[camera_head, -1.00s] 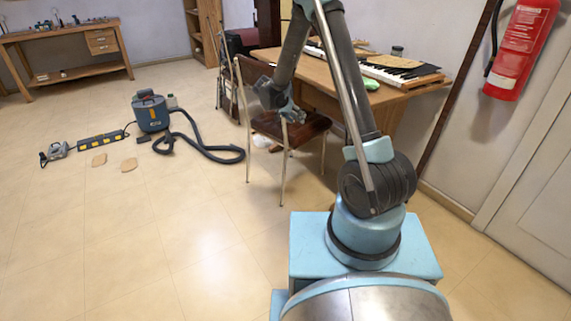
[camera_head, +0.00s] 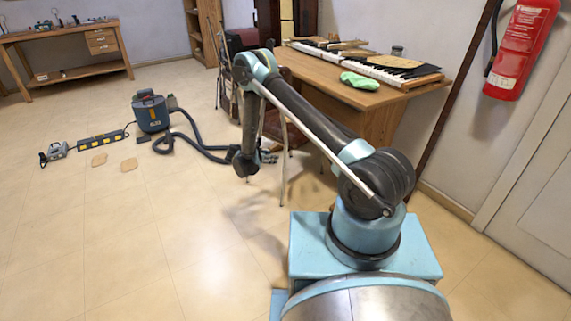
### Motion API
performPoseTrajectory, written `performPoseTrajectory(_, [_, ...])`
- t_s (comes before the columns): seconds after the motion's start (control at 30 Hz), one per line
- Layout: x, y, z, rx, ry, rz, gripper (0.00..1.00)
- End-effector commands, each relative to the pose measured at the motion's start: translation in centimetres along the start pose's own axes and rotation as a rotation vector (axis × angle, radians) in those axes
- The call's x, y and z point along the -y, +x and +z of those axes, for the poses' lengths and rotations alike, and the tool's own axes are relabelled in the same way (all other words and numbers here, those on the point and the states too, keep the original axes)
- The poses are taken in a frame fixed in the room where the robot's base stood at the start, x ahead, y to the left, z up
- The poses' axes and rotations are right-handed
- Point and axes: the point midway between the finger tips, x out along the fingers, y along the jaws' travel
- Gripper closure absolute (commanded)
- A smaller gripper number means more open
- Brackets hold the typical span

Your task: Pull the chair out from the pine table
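The pine table (camera_head: 312,72) stands at the right against the wall, with a piano keyboard on it. The chair stands at the table's near-left side. Its reddish-brown seat (camera_head: 297,132) and a pale metal leg (camera_head: 284,178) show, while my arm hides most of its back and part of the seat. My gripper (camera_head: 272,157) is low, below seat height in the picture, with its fingers toward the right beside the chair's front leg. It is small and dark, and I cannot tell whether it touches the chair or whether its fingers are open.
A blue vacuum cleaner (camera_head: 151,111) with a dark hose (camera_head: 198,146) lies to the left, the hose reaching near my gripper. A power strip (camera_head: 101,139) lies farther left. A green cloth (camera_head: 359,81) lies on the table. The floor in front is clear.

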Motion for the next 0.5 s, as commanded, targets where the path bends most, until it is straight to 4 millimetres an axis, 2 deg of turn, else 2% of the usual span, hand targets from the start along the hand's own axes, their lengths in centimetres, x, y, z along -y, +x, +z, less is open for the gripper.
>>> performPoseTrajectory(0.1, [0.1,0.2,1.4,-0.016,0.015,-0.006,0.57])
performPoseTrajectory(0.27, [0.1,0.8,2.0,-0.022,0.022,-0.008,0.57])
performPoseTrajectory(0.37, [0.1,1.9,2.0,-0.022,0.023,-0.008,0.57])
performPoseTrajectory(0.5, [0.1,4.4,1.9,-0.022,0.024,-0.007,0.57])
